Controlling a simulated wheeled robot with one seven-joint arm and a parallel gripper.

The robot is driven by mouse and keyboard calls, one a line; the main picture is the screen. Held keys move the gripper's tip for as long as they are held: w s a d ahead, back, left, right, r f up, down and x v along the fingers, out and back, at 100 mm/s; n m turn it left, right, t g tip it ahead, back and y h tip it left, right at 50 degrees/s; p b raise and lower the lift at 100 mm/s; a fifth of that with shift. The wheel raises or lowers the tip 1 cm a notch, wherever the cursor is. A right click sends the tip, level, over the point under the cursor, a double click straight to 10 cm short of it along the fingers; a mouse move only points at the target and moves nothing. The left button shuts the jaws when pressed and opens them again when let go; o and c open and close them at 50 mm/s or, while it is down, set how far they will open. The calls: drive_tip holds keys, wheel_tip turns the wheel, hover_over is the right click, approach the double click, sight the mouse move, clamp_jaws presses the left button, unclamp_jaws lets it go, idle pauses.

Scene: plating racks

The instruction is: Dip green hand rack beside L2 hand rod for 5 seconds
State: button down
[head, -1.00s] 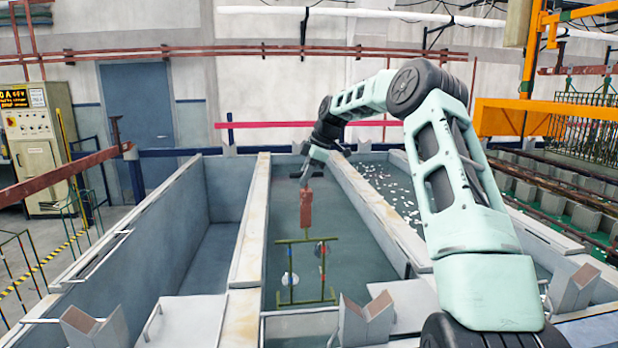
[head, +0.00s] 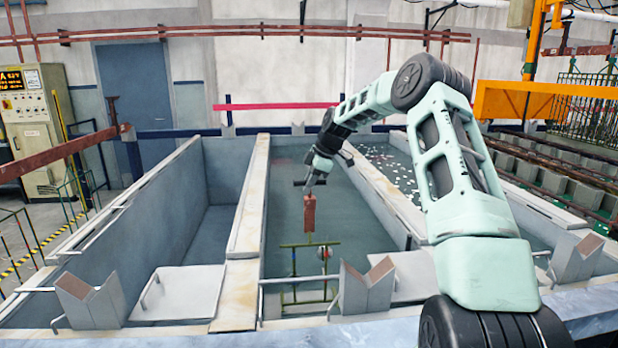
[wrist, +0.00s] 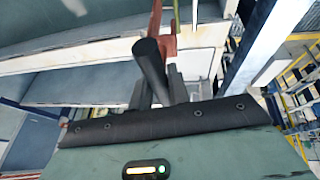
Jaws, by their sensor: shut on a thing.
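The green hand rack (head: 309,262) hangs upright from its red-brown handle (head: 309,215) over or in the middle tank (head: 284,190), close to its front wall. Its lower part is partly hidden behind the front rail and a bracket. A small round part shows on its right side. My gripper (head: 311,187) is shut on the top of the rack. In the wrist view, dark gripper parts (wrist: 158,85) show with a red-brown piece (wrist: 156,18) beyond them. I cannot tell how deep the rack sits in the liquid. No L2 label is readable.
An empty-looking grey tank (head: 205,230) is at the left. A tank with white floating bits (head: 388,165) is at the right. V-shaped brackets (head: 367,287) stand along the front edge. A red-brown beam (head: 60,157) juts in from the left.

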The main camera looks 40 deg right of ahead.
wheel_tip(320, 180, down, 25)
drive_tip(key=b, duration=1.4)
drive_tip(key=shift+r+b, duration=0.15)
drive_tip(key=shift+b, duration=0.25)
drive_tip(key=shift+s+a, duration=0.1)
idle(4.3)
